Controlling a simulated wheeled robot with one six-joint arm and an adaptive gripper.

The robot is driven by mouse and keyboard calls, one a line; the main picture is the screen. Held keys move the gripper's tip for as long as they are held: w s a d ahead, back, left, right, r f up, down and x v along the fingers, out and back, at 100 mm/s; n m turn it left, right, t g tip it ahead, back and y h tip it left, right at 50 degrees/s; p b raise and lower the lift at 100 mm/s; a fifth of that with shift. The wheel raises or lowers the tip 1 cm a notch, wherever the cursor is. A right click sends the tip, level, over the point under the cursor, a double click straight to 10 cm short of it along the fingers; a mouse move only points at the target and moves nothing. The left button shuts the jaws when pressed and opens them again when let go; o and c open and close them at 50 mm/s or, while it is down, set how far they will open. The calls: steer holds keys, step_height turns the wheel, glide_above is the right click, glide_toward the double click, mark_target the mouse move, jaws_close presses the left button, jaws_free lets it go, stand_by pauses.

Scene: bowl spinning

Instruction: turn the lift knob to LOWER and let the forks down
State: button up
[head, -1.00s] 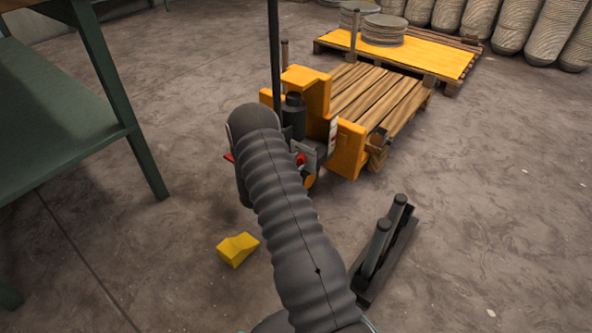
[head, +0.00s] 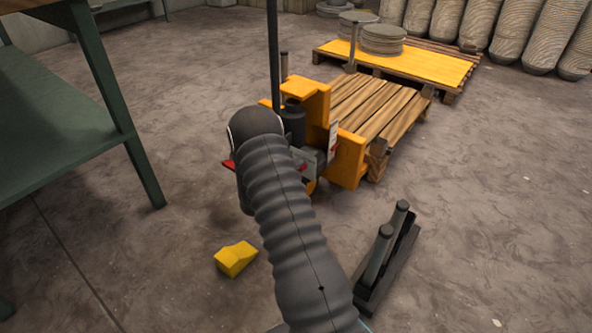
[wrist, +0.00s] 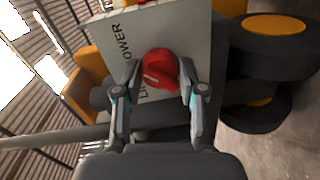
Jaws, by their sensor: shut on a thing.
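The red lift knob (wrist: 157,73) sits on a pale panel (wrist: 98,50) in the wrist view. The word LOWER reads along the panel; the other label is partly covered. My gripper (wrist: 160,64) is shut on the knob, one finger on each side. A short white mark shows on the knob, but I cannot tell its setting. In the head view the yellow truck (head: 346,160) stands against a slatted wooden pallet (head: 372,108). My arm hides the gripper and knob there. The forks are hidden, so their height cannot be told.
A green table (head: 60,130) is at left. A yellow-topped pallet (head: 420,65) with stacked discs (head: 383,39) stands behind. The floor at right is clear.

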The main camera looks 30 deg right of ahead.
steer(key=shift+s+d+r+m, duration=0.1)
steer(key=shift+d+m, duration=0.05)
steer(key=shift+m, duration=0.15)
steer(key=o, duration=1.1)
steer(key=shift+d, duration=0.1)
steer(key=shift+o, duration=0.2)
steer(key=shift+a, duration=0.2)
steer(key=f+v, duration=0.1)
steer(key=v, duration=1.1)
steer(key=shift+r, duration=0.4)
